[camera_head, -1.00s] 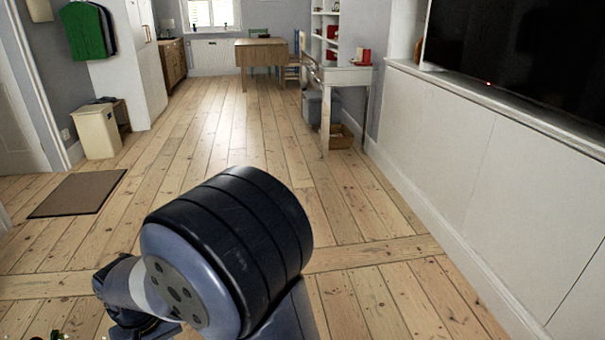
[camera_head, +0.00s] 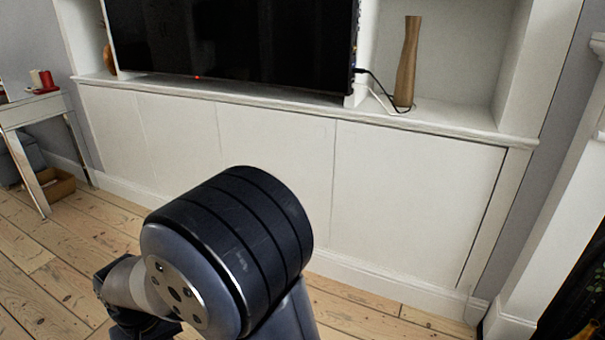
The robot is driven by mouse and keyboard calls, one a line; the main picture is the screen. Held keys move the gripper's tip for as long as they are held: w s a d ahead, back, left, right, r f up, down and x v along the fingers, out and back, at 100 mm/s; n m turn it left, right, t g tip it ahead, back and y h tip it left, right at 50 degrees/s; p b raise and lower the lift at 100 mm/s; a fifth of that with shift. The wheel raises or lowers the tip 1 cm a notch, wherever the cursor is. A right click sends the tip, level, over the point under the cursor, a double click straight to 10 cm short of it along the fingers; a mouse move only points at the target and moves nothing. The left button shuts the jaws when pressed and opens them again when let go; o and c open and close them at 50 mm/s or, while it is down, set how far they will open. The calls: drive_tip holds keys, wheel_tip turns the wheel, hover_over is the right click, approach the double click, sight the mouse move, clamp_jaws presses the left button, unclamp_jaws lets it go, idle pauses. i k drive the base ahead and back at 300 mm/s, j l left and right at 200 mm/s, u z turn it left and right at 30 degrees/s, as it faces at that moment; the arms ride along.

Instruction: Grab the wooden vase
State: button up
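The wooden vase (camera_head: 407,66) is tall, slim and light brown. It stands upright on the white ledge of the built-in cabinet, in the alcove to the right of the TV. A dark cable runs by its base. My arm fills the lower middle of the view, well apart from the vase and lower down. A dark end of the arm shows at the lower left, but I cannot make out the gripper's fingers.
A black TV (camera_head: 245,45) stands on the ledge left of the vase. White cabinet fronts (camera_head: 415,190) rise below the ledge. A small white table (camera_head: 30,112) with red items is at the left. A white surround (camera_head: 560,220) stands at the right. A strip of floorboards is free before the cabinet.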

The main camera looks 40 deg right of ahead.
sight(403, 96)
drive_tip(key=z, duration=1.75)
